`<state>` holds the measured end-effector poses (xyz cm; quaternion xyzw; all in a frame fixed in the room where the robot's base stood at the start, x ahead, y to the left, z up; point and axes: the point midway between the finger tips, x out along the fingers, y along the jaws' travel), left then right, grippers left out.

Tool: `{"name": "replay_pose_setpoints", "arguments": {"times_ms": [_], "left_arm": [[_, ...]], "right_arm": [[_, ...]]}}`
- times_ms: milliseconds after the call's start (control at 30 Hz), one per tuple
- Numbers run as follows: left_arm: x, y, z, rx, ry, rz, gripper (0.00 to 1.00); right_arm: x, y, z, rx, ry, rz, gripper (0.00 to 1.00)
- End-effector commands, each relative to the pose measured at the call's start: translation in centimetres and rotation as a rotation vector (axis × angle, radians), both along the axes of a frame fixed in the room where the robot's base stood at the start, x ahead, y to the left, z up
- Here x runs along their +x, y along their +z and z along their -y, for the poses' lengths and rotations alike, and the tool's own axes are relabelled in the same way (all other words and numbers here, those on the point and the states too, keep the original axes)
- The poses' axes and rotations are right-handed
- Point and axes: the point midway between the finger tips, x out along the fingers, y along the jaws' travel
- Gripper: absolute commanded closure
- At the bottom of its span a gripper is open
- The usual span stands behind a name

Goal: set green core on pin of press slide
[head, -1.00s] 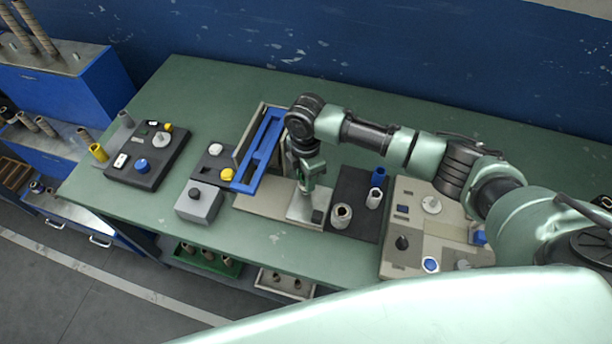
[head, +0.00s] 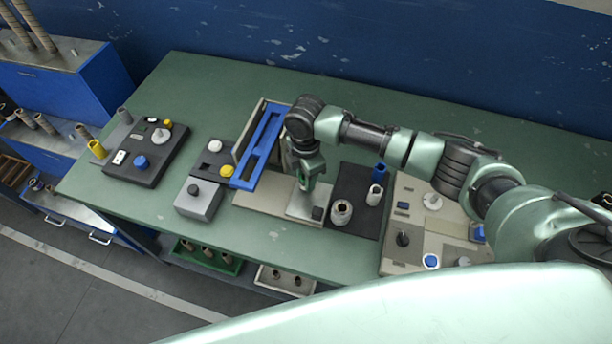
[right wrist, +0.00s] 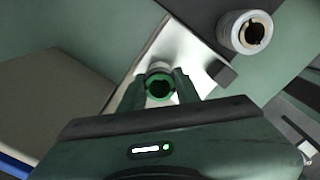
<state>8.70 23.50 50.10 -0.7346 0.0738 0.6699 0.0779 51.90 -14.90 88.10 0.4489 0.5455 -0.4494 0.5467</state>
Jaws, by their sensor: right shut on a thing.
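My right gripper (head: 306,186) points down over the silver press slide (head: 298,211) in the head view. In the right wrist view its two fingers (right wrist: 158,92) are shut on the green core (right wrist: 158,81), a short upright ring with a dark hole. The bright metal plate of the slide (right wrist: 190,50) lies below. A pale round part shows just behind the core's rim; I cannot tell whether it is the pin. The pin is not clearly visible, and I cannot tell whether the core touches it. My left gripper is not in view.
A blue frame (head: 262,150) stands left of the slide. A grey roll (head: 341,212), a white tube (head: 374,195) and a blue tube (head: 380,173) stand on the dark mat to the right. A beige control panel (head: 408,215) lies further right. The green table (head: 240,90) is clear behind.

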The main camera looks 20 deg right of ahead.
Motion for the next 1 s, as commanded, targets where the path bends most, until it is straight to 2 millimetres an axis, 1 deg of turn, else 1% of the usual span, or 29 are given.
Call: {"name": "replay_pose_setpoints", "arguments": {"times_ms": [133,433,467,500,533,767,800,867,1000], "left_arm": [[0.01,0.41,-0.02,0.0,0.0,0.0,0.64],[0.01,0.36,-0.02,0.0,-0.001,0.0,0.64],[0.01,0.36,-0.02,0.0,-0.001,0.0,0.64],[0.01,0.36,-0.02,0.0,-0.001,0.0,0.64],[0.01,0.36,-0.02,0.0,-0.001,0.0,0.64],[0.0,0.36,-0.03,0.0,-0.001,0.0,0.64],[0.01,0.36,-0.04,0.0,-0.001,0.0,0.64],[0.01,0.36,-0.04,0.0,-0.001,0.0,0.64],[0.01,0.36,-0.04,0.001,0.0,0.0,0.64]], "right_arm": [[-0.02,-0.08,-0.04,0.001,0.0,-0.001,1.0],[0.01,-0.19,-0.01,0.001,0.0,0.0,1.0],[0.01,-0.19,-0.02,0.0,0.0,0.0,0.63],[0.01,-0.18,-0.01,0.0,0.0,0.0,0.52],[0.01,-0.18,-0.01,0.0,0.0,0.0,0.43],[0.01,-0.17,0.0,0.0,0.0,0.0,0.43],[0.0,-0.18,0.01,0.0,0.0,0.0,0.37],[0.0,-0.18,0.01,0.0,0.0,0.0,0.21],[0.0,-0.18,0.01,0.0,0.0,0.0,0.21]]}}
